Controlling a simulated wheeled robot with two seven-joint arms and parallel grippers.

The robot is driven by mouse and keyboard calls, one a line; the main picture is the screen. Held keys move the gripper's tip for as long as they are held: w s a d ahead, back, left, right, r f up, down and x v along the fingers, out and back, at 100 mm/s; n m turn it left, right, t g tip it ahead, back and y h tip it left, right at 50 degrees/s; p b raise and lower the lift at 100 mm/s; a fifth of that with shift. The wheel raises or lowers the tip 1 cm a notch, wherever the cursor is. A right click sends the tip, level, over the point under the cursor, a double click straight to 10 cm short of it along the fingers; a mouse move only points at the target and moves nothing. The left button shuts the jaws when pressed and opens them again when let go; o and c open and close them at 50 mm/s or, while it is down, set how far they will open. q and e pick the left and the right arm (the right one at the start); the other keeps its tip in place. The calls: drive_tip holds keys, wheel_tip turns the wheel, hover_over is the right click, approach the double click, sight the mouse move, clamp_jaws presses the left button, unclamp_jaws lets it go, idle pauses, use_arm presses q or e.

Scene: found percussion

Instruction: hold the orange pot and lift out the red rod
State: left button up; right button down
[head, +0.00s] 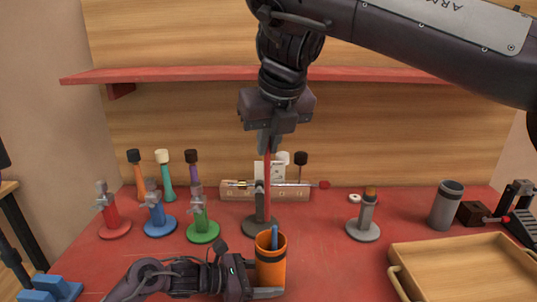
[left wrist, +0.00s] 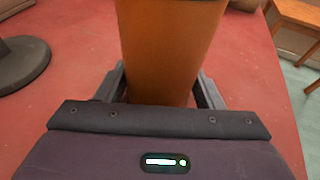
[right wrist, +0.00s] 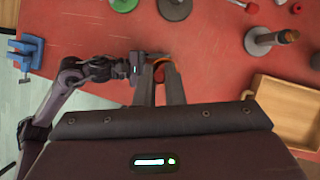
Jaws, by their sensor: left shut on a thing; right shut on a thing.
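The orange pot (head: 271,268) stands upright at the front middle of the red table, with a blue rod (head: 275,237) sticking out of its mouth. My left gripper (head: 262,280) is shut on the pot low down; the left wrist view shows its fingers on both sides of the pot (left wrist: 168,50). My right gripper (head: 266,142) is high above the pot, shut on the top of the red rod (head: 267,175). The rod hangs near upright over the pot; I cannot tell whether its lower end clears the rim. In the right wrist view the pot's rim (right wrist: 160,70) shows between the fingers.
A dark grey stand (head: 260,222) is close behind the pot. Red, blue and green stands (head: 203,228) are at left, a grey stand (head: 365,226) and grey cup (head: 446,206) at right. A wooden tray (head: 465,268) fills the front right. A red shelf (head: 180,75) crosses the back.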

use_arm(q)
drive_tip(key=o, duration=0.8)
drive_tip(key=shift+o, duration=0.2)
